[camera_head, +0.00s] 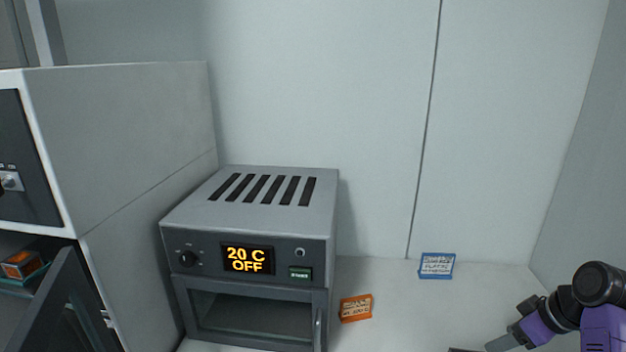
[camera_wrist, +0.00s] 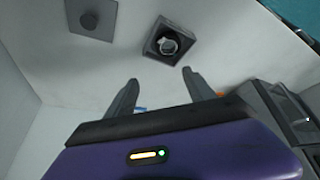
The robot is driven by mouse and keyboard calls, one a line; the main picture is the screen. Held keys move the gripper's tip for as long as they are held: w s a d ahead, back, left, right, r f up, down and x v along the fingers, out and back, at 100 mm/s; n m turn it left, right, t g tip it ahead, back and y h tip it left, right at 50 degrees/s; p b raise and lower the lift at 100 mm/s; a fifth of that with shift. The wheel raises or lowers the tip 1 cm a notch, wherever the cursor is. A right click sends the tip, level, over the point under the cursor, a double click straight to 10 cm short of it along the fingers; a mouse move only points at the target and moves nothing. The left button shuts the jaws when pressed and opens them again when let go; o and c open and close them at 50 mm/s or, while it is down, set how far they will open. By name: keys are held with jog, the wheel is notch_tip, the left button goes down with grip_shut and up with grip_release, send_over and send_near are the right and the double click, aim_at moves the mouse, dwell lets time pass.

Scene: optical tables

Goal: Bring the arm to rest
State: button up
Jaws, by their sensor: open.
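My purple arm reaches in from the lower right of the head view. My gripper (camera_head: 478,347) is at the bottom edge there, low over the white surface and partly cut off by the frame. In the wrist view both grey fingers of my gripper (camera_wrist: 158,84) stand apart with nothing between them, so it is open and empty.
A grey oven (camera_head: 250,225) reading "20 C OFF" stands left of my arm. A taller cabinet (camera_head: 130,140) has its door open. Two dark square fixtures (camera_wrist: 168,43) (camera_wrist: 90,18) show in the wrist view.

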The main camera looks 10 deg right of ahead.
jog(key=w+d+r+m+t+h, duration=0.3)
jog(key=w+d+r+t, duration=0.1)
jog(key=w, duration=0.1)
jog(key=s+a+f+m+t+h+b, duration=0.15)
jog(key=s+a+t, duration=0.25)
jog(key=s+a, duration=0.45)
jog(key=s+a+f+m+t+h, duration=0.1)
jog(key=s+a+m+t+h, duration=0.15)
jog(key=s+a, duration=0.65)
jog(key=s+a+n+y, duration=0.1)
jog(key=s+a+y, duration=0.1)
jog(key=s+a, duration=0.3)
jog(key=s+a+f+n+y, duration=0.1)
jog(key=s+a, duration=0.3)
jog(key=s, duration=0.7)
jog(key=s+a+n+y+b, duration=0.1)
jog(key=s+a+y, duration=0.1)
jog(key=s+a, duration=0.3)
jog(key=s, duration=0.3)
jog(key=shift+s+a+f+g+y, duration=0.15)
jog(key=shift+s+a+g+y, duration=0.15)
jog(key=shift+a+g, duration=0.05)
